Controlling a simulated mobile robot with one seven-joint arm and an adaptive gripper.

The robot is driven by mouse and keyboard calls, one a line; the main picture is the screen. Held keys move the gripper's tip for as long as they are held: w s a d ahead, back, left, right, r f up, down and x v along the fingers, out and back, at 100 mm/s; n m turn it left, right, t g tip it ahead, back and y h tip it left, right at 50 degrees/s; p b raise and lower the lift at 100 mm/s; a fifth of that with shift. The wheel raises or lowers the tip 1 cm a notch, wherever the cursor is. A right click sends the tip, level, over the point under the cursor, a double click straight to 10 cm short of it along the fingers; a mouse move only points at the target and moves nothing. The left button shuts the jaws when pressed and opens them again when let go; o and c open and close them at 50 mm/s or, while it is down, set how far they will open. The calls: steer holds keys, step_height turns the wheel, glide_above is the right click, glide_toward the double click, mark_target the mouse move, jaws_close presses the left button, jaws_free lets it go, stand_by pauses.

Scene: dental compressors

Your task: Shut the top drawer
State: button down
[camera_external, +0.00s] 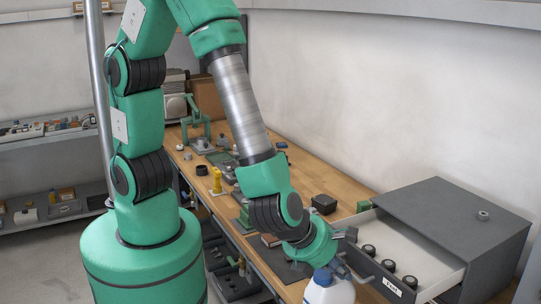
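A dark grey drawer cabinet (455,222) stands at the right end of the workbench. Its drawer (436,265) is pulled out to the left, with a white interior and several dark round parts inside. The drawer front (406,292) carries a small white label and a handle (362,279). My gripper (343,264) is beside the left part of the drawer front, near the handle. The wrist covers part of the fingers, so I cannot tell whether they are open or touch the front.
A white bottle (329,292) with a blue cap stands just below my gripper, very close to it. A black box (324,204) sits on the wooden bench (335,184) behind the wrist. A small round part (483,215) lies on the cabinet top. Fixtures and a yellow piece (217,181) are farther back.

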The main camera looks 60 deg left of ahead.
glide_toward(403, 256)
steer(key=x, duration=0.5)
steer(key=shift+w+f, duration=0.1)
steer(key=shift+w, duration=0.15)
steer(key=shift+s, duration=0.1)
steer(key=shift+s, duration=0.55)
steer(key=s, duration=0.1)
steer(key=s+r, duration=0.1)
steer(key=s, duration=0.1)
steer(key=shift+r, duration=0.25)
steer(key=p+v, duration=0.2)
steer(key=v, duration=0.7)
steer(key=shift+s, duration=0.1)
